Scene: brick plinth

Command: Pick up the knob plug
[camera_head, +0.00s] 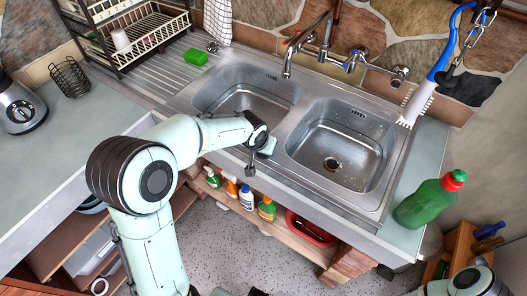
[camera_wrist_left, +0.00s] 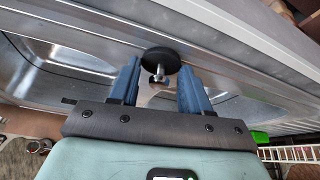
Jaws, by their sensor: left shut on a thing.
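The knob plug (camera_wrist_left: 160,60) is a black disc with a small metal knob. In the left wrist view it sits between the two blue fingers of my left gripper (camera_wrist_left: 158,82), which is shut on it. In the head view my left gripper (camera_head: 259,157) is at the front edge of the sink unit, near the divider between the basins. The plug cannot be clearly made out there. My right gripper is not in view; only part of my right arm shows at the lower right.
The steel sink (camera_head: 390,195) has two basins and a tap (camera_head: 290,58) behind. A green sponge (camera_head: 195,57) and a small round metal item (camera_head: 212,47) lie at the drainboard. A green bottle (camera_head: 425,203) is at right. Several bottles stand on the shelf below.

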